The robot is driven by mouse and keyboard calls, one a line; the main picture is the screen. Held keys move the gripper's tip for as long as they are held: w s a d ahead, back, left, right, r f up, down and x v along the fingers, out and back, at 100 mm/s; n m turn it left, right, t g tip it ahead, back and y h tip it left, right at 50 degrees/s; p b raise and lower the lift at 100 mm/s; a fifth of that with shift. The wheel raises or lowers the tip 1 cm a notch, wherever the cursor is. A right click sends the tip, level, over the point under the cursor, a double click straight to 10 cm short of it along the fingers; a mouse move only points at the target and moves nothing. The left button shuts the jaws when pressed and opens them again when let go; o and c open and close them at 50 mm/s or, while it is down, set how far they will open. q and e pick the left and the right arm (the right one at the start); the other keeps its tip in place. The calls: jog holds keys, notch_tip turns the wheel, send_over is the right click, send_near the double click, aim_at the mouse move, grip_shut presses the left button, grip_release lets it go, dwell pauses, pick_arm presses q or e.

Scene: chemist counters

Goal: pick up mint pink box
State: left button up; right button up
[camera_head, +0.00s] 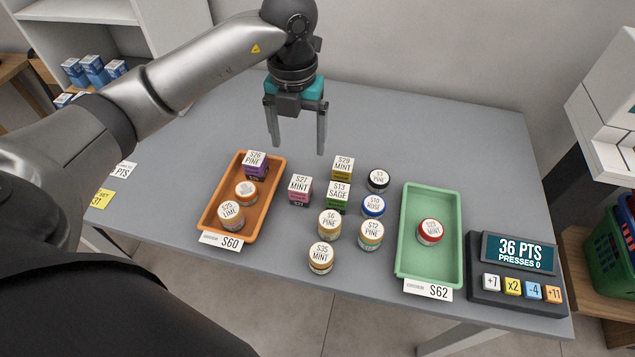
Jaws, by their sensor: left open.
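The mint pink box (299,196) is a small pink cube with a white top reading "S27 MINT". It stands on the grey table right of the orange tray, apart from its neighbours. My left gripper (297,148) hangs open and empty above the table, fingers pointing down. In the picture it lies above the pink box, over the back part of the table. My right gripper is not in the picture.
The orange tray (207,219) holds a purple box and two jars. A yellow box (342,172), a green box (337,204) and several jars stand to the right. The green tray (404,235) holds a red-lidded jar. The table's back is clear.

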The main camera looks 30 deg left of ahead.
aim_at(300, 183)
pick_arm(q)
notch_tip(300, 183, down, 9)
jog(key=shift+f+b, duration=0.1)
jog(key=shift+b, duration=0.7)
jog(key=shift+s+f+b, duration=0.15)
jog(key=shift+f+b, duration=0.45)
jog(key=shift+f, duration=2.4)
grip_shut()
